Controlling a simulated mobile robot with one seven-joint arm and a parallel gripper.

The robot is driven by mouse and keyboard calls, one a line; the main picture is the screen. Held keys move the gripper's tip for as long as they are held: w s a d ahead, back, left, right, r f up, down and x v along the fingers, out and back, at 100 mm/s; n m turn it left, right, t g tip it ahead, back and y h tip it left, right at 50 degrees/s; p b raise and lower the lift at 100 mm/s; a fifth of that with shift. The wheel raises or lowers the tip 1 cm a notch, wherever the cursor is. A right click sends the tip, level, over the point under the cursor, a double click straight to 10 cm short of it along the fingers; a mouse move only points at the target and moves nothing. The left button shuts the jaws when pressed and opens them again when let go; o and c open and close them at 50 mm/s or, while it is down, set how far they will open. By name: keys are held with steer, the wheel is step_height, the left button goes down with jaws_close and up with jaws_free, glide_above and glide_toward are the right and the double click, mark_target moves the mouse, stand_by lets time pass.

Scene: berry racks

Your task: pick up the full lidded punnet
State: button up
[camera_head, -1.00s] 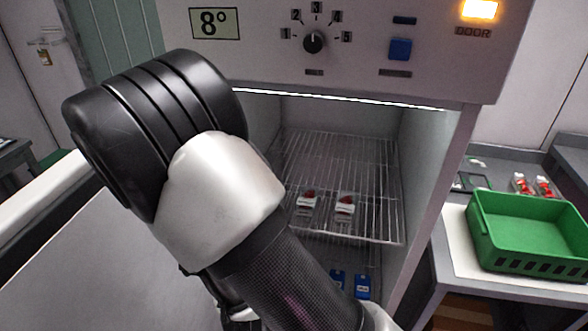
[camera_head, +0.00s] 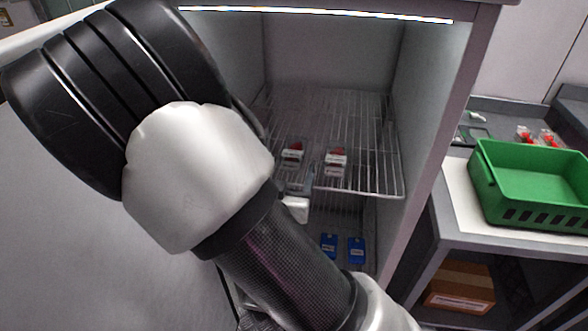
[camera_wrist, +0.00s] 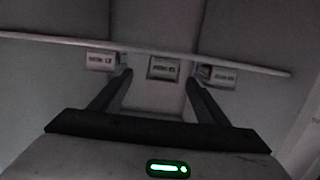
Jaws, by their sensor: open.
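Two small punnets with red contents and white labels, a left one (camera_head: 292,155) and a right one (camera_head: 336,160), stand on the wire shelf (camera_head: 362,186) inside the open cabinet. In the wrist view three labelled boxes show in a row: left (camera_wrist: 102,61), middle (camera_wrist: 163,69) and right (camera_wrist: 218,76). Their lids and fill cannot be made out there. My gripper (camera_wrist: 158,80) is open and empty, with the middle box showing between its fingertips and apparently beyond them. In the head view my arm hides most of the gripper.
Blue boxes (camera_head: 356,251) sit below the shelf. The cabinet's right wall (camera_head: 425,110) stands close by. A pale bar (camera_wrist: 150,48) crosses the wrist view. At right, a green crate (camera_head: 530,185) stands on a table, with red-topped punnets (camera_head: 525,137) behind and a cardboard box (camera_head: 460,287) below.

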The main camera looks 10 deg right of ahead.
mark_target(294, 152)
steer(key=x, duration=0.3)
steer(key=shift+b+x, duration=1)
steer(key=shift+x, duration=2.1)
steer(key=shift+w+a, duration=0.1)
steer(key=shift+a, duration=0.1)
steer(key=c, duration=1.2)
steer(key=shift+r, duration=0.1)
